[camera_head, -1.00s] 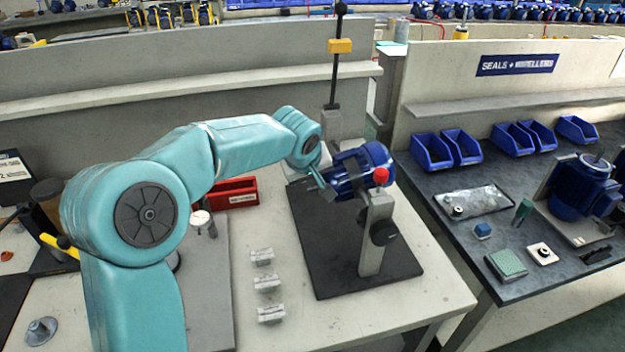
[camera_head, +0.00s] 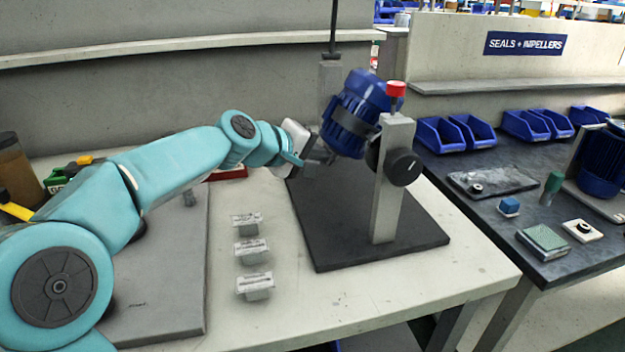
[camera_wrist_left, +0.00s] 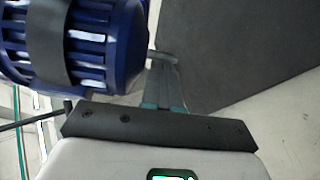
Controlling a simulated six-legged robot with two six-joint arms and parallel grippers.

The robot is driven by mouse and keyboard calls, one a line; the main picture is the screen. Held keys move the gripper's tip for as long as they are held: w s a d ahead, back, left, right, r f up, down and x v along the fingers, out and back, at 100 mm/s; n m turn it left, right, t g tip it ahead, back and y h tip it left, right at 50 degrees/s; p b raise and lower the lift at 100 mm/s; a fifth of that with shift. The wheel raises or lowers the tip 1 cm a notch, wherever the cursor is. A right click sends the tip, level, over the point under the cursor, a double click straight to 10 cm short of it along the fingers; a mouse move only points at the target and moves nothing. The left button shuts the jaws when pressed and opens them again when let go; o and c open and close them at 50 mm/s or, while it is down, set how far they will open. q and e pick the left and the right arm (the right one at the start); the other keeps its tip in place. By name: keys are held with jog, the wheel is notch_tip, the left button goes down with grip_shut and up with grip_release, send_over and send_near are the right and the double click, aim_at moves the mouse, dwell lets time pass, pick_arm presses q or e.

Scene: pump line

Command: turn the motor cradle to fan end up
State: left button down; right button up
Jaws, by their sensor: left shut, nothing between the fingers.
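The blue motor (camera_head: 352,118) sits in the cradle with a grey strap around it. It is tilted, its upper right end raised and its lower left end down. The cradle stand has a grey post (camera_head: 388,190) with a black knob (camera_head: 402,167) and a red cap (camera_head: 395,89). My left gripper (camera_head: 322,156) is shut and empty at the motor's low end. In the left wrist view the motor (camera_wrist_left: 100,45) fills the upper left, and a short metal shaft (camera_wrist_left: 163,56) from its end lies by the fingertips (camera_wrist_left: 163,66); I cannot tell whether they touch. My right gripper is not in view.
The stand's dark base plate (camera_head: 345,235) lies on the pale bench. Several small labelled blocks (camera_head: 250,248) lie left of it. A red bin (camera_head: 228,174) is partly behind my arm. A dark bench (camera_head: 480,215) with blue bins (camera_head: 440,134) stands at the right.

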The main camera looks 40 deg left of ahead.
aim_at(330, 162)
pick_arm(q)
jog(key=shift+w+d+f+t+h+b, duration=0.2)
jog(key=shift+f+t+b, duration=0.05)
jog(key=shift+f+b, duration=0.25)
jog(key=shift+w+d+f+t+h+b, duration=0.15)
jog(key=shift+f+t+h+b, duration=0.15)
jog(key=shift+b, duration=0.3)
jog(key=shift+w+d+f+b, duration=0.15)
jog(key=shift+b, duration=0.2)
jog(key=shift+w+d+f, duration=0.15)
jog(key=shift+w+d, duration=0.15)
jog(key=shift+w, duration=0.05)
jog(key=shift+w+d+f+b, duration=0.35)
jog(key=shift+w+d, duration=0.1)
jog(key=shift+w, duration=0.1)
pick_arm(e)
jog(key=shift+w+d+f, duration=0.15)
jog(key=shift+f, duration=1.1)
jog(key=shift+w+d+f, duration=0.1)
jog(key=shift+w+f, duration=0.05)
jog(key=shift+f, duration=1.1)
